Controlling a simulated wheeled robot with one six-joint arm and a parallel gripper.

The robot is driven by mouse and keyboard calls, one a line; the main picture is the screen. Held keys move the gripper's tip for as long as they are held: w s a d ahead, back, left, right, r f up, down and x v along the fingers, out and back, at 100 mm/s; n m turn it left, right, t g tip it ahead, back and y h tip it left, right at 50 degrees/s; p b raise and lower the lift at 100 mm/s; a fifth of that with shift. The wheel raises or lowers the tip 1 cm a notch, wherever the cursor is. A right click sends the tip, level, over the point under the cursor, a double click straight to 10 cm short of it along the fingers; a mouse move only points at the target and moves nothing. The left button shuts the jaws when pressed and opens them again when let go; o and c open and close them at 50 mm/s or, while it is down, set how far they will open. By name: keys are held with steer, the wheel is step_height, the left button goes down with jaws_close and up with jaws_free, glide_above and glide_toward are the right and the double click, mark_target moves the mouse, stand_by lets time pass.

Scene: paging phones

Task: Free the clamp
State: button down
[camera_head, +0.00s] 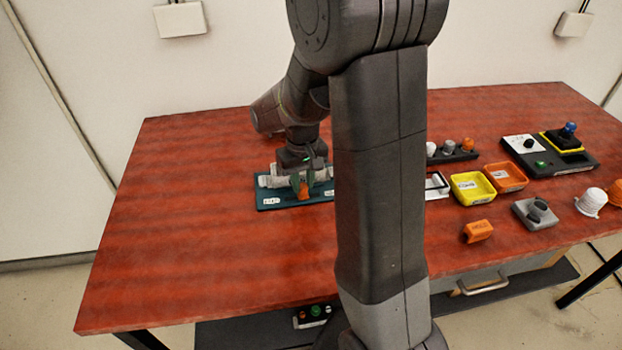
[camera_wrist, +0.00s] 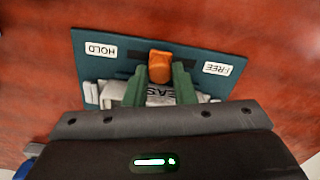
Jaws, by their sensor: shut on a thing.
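The clamp board is a teal plate (camera_wrist: 88,66) lying on the table, with a white HOLD label (camera_wrist: 100,50) at the left and a white FREE label (camera_wrist: 217,69) at the right in the wrist view. An orange lever (camera_wrist: 160,64) stands at a dark slot between the labels, roughly midway. My gripper (camera_wrist: 159,77) has green fingers shut on the orange lever, one on each side. Pale blocks with partly covered lettering (camera_wrist: 158,96) sit behind the fingers. In the head view the board (camera_head: 296,202) is left of my arm, with the orange lever (camera_head: 304,191) beneath my gripper.
Right of my arm are a yellow bin (camera_head: 472,188), an orange bin (camera_head: 506,177), an orange block (camera_head: 478,231), a grey knob unit (camera_head: 536,213) and a black console (camera_head: 570,155). White and orange cups stand at the right edge. The table's left side is clear.

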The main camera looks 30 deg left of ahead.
steer(key=shift+s+a, duration=0.85)
steer(key=shift+a, duration=0.25)
steer(key=c, duration=1.2)
jaws_free()
steer(key=shift+s+a, duration=0.1)
steer(key=shift+s, duration=0.05)
step_height(320, 180, up, 14)
steer(key=shift+f, duration=0.15)
